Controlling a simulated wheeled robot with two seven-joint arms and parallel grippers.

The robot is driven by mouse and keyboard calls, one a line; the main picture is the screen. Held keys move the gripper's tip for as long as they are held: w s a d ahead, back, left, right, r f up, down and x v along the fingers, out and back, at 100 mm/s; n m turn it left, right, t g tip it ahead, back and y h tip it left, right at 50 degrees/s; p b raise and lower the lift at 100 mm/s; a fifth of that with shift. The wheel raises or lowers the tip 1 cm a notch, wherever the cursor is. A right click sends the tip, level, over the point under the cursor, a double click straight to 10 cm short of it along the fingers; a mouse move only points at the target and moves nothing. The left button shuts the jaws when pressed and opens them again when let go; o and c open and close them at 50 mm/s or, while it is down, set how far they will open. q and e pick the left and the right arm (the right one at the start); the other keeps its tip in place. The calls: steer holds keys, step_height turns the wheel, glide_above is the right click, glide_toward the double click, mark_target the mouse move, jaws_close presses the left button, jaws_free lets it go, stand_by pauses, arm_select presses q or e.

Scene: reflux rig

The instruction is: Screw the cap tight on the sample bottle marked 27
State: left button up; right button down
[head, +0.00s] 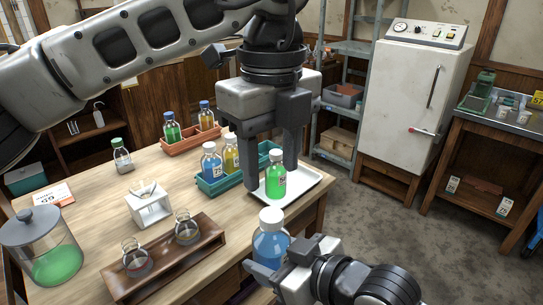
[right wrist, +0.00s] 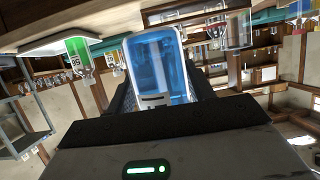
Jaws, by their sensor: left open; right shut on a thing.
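A large bottle of blue liquid (head: 270,245) with a white cap (head: 271,217) is upright in my right gripper (head: 268,275), near the table's front edge. It also fills the middle of the right wrist view (right wrist: 157,70). My right gripper is shut on it. A green bottle (head: 275,183) with a white cap stands on the white tray (head: 307,181). My left gripper (head: 271,188) is open above the tray, its fingers reaching down on either side of the green bottle, without a visible grip. I cannot read the number 27 on any label.
A teal rack (head: 213,186) with blue and yellow bottles stands left of the tray. Behind it is an orange rack (head: 180,148). A brown rack with flasks (head: 165,262) and a glass jar (head: 45,255) are at the front left.

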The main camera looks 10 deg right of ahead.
mark_target(271, 215)
arm_select(q)
steer(key=shift+n, duration=0.5)
steer(key=shift+f, duration=4)
steer(key=shift+c, duration=0.3)
